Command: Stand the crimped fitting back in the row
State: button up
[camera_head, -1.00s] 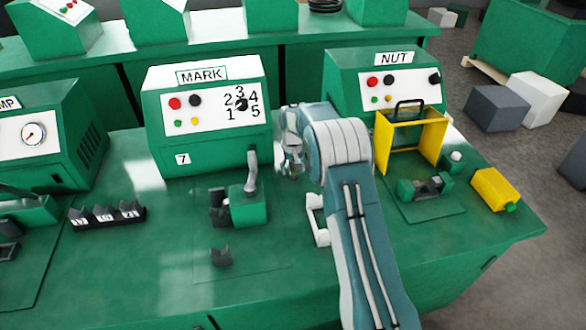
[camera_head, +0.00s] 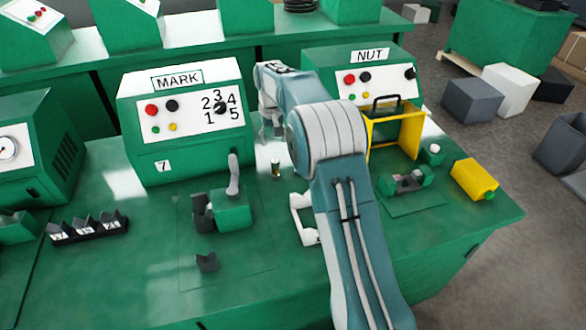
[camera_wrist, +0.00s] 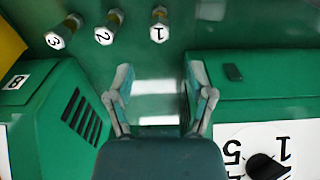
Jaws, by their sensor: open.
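Three brass-coloured fittings with white numbered tops stand in a row on the green bench in the wrist view: fitting 3 (camera_wrist: 54,39), fitting 2 (camera_wrist: 104,35) and fitting 1 (camera_wrist: 158,30). All look upright and apart from one another. I cannot tell which one is crimped. In the head view one small fitting (camera_head: 275,168) stands on the bench beside my arm; my arm hides the others. My gripper (camera_wrist: 159,80) is open and empty, with fitting 1 beyond its fingertips and bare bench between them. In the head view my gripper (camera_head: 272,132) is partly hidden by my wrist.
The MARK machine (camera_head: 185,120) and NUT machine (camera_head: 345,68) flank my gripper. A yellow guard frame (camera_head: 418,130) stands by the NUT machine. A clamp fixture (camera_head: 232,212) and black holder (camera_head: 90,230) are in front of and left of the MARK machine.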

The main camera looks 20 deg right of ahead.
jog(key=s+r+t, duration=0.3)
jog(key=s+r, duration=1.4)
jog(key=s, duration=0.2)
jog(key=s+f+t, duration=0.1)
jog(key=s, duration=1)
jog(key=s+f+t, duration=0.1)
jog(key=s+f, duration=0.1)
jog(key=s, duration=0.8)
jog(key=shift+s+f+t, duration=0.25)
jog(key=shift+s+t, duration=0.05)
jog(key=shift+s, duration=0.1)
